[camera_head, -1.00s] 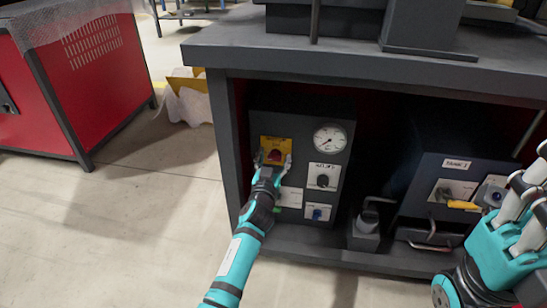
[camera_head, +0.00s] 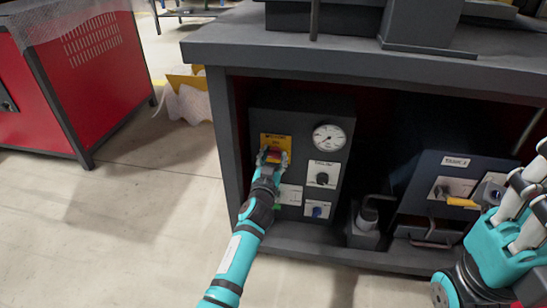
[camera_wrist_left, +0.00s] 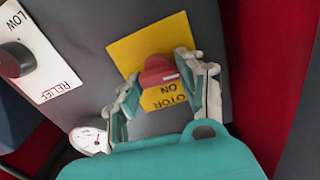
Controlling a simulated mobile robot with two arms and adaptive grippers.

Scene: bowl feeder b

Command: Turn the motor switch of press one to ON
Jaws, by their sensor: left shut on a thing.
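The motor switch is a red knob (camera_wrist_left: 158,66) on a yellow plate (camera_wrist_left: 138,48) at the upper left of the dark control panel (camera_head: 300,112). In the left wrist view, part of the lettering "MOTOR ON" shows upside down below the knob. My left gripper (camera_head: 273,157) is at the knob, with one finger on each side, and is shut on it. In the head view the fingers cover much of the knob, so its exact setting is hard to read. My right gripper (camera_head: 527,190) is at the right edge, apart from the switch and partly cut off.
The panel also holds a round gauge (camera_head: 328,138), a black selector knob (camera_head: 322,179) and a small blue knob (camera_head: 317,212). A tank unit with a yellow-handled valve (camera_head: 462,203) stands to the right. The bench top (camera_head: 370,62) overhangs the panel. Floor (camera_head: 130,220) at left is clear.

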